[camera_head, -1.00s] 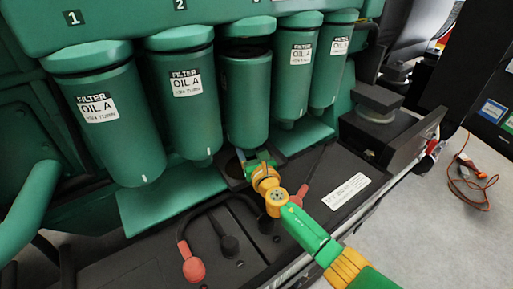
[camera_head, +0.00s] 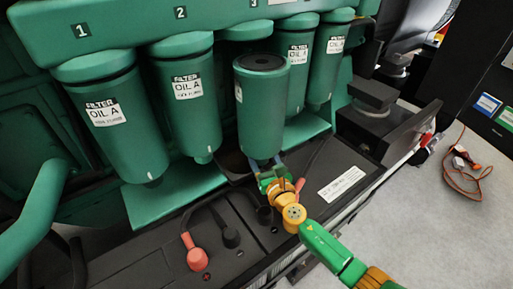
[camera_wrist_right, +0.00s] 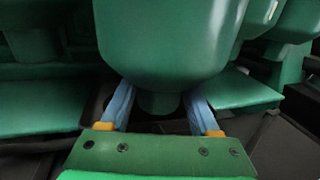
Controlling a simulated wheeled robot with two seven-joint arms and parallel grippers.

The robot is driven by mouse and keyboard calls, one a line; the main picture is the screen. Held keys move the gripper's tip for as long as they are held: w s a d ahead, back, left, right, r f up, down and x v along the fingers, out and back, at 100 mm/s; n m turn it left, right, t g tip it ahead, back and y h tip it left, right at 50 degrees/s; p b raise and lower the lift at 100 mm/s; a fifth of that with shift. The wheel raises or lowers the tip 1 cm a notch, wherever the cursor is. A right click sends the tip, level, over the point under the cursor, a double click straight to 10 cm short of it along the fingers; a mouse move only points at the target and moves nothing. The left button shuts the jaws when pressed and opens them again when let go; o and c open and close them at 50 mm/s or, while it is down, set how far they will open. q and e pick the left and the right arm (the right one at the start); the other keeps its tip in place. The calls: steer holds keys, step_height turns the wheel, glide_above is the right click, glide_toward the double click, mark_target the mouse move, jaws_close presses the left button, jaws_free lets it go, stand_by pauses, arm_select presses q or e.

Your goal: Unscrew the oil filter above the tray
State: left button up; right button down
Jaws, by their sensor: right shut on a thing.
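The third green oil filter (camera_head: 262,110) is apart from its mounting head (camera_head: 248,30) and stands in front of it, slightly tilted. Its dark top face shows and its label has turned to the left side. My right gripper (camera_head: 266,168) is shut on the filter's lower end; its blue fingers sit either side of the bottom stub in the right wrist view (camera_wrist_right: 160,103). The green tray (camera_head: 165,196) lies below the filters, with a dark gap under the held one. My left gripper is out of view.
Mounted filters hang to the left (camera_head: 120,130) (camera_head: 188,105) and right (camera_head: 296,70) (camera_head: 333,60) of the held one. A black battery with a red terminal cap (camera_head: 193,255) and cables lies in front.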

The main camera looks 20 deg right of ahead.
steer(key=shift+s+d+r+p, duration=0.15)
steer(key=shift+s+d, duration=0.3)
steer(key=shift+s, duration=0.75)
steer(key=shift+s+d+f+p, duration=0.15)
steer(key=shift+s+d, duration=0.25)
steer(key=shift+s, duration=0.85)
steer(key=shift+s+d+r+p, duration=0.15)
steer(key=shift+s+d, duration=0.3)
steer(key=shift+s, duration=0.75)
steer(key=s+d+b, duration=0.1)
steer(key=s+d, duration=0.1)
steer(key=s, duration=0.5)
steer(key=shift+d, duration=0.25)
steer(key=shift+r, duration=0.1)
